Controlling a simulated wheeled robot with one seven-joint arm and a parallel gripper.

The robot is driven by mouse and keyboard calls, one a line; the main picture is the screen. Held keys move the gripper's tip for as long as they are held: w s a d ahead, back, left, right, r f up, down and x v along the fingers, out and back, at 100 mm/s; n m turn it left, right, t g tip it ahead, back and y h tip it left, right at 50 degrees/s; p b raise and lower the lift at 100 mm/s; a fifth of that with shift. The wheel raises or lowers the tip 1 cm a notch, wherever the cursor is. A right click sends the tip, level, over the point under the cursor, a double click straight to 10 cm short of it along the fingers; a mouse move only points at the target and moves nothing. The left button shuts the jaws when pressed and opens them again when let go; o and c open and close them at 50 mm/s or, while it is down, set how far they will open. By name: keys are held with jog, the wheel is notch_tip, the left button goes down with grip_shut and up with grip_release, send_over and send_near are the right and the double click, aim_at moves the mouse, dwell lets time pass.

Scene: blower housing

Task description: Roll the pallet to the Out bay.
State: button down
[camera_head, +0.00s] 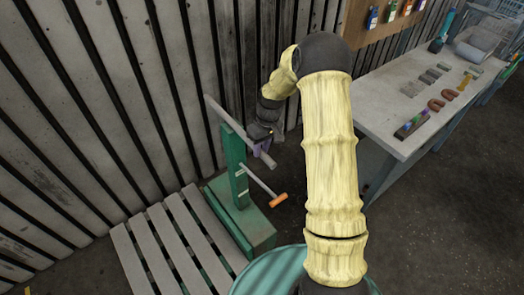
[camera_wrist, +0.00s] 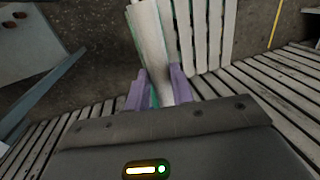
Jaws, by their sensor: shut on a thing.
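The pallet (camera_head: 153,247), with pale grey slats, lies on the floor at lower left in the head view, beside the slatted wall. Its slats also show at the top of the wrist view (camera_wrist: 212,30). A green pallet truck (camera_head: 234,172) stands upright at the pallet's end, with a grey crossbar handle (camera_head: 228,117) on top and an orange-tipped lever (camera_head: 278,200). My gripper (camera_head: 263,147) is at the right part of the crossbar. In the wrist view its purple fingers (camera_wrist: 157,90) are shut around the pale bar. The forks are hidden. I cannot make out the Out bay.
A grey workbench (camera_head: 400,110) with small parts stands at right. The slatted wall (camera_head: 100,110) runs close behind the truck and pallet. Dark floor (camera_head: 450,220) is clear at lower right. A yellow floor line (camera_wrist: 275,25) shows in the wrist view.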

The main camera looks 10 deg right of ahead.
jog(key=shift+w+d, duration=0.15)
jog(key=shift+d, duration=0.05)
jog(key=shift+a, duration=0.1)
jog(key=c, duration=1.2)
grip_release()
jog(key=shift+c, duration=0.2)
jog(key=shift+r, duration=0.1)
jog(key=w+d+r+b, duration=0.1)
jog(key=d+r+b, duration=0.1)
jog(key=r, duration=1.5)
jog(key=shift+w+d, duration=0.15)
jog(key=shift+d, duration=0.55)
jog(key=shift+f, duration=0.1)
